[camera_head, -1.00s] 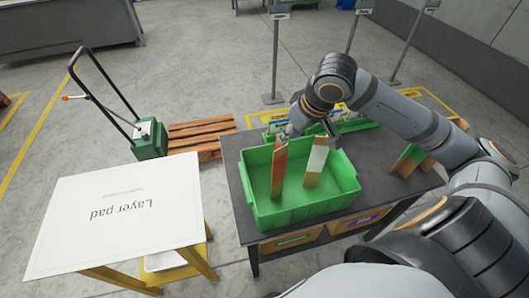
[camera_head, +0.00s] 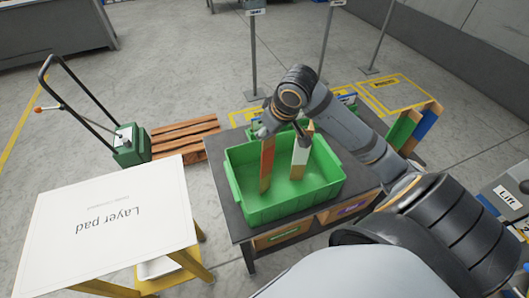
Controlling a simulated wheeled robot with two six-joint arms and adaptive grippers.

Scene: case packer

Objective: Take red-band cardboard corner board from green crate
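The red-band corner board (camera_head: 267,165) stands upright, slightly tilted, in the left half of the green crate (camera_head: 333,187). A white-band corner board (camera_head: 300,158) stands beside it to the right, a little apart. My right gripper (camera_head: 284,133) reaches down from above, over the back of the crate at the boards' top ends. Its fingers look spread, one by the red-band board's top and one near the white-band board's top. The gripper partly hides the board tops, and contact cannot be told. My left gripper is not in view.
The crate stands on a dark table (camera_head: 222,205). A yellow stand with a layer pad (camera_head: 110,225) is at left. A pallet truck (camera_head: 127,145) and wooden pallet (camera_head: 185,137) are behind it. More corner boards (camera_head: 420,125) stand at right. My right arm crosses the table's right side.

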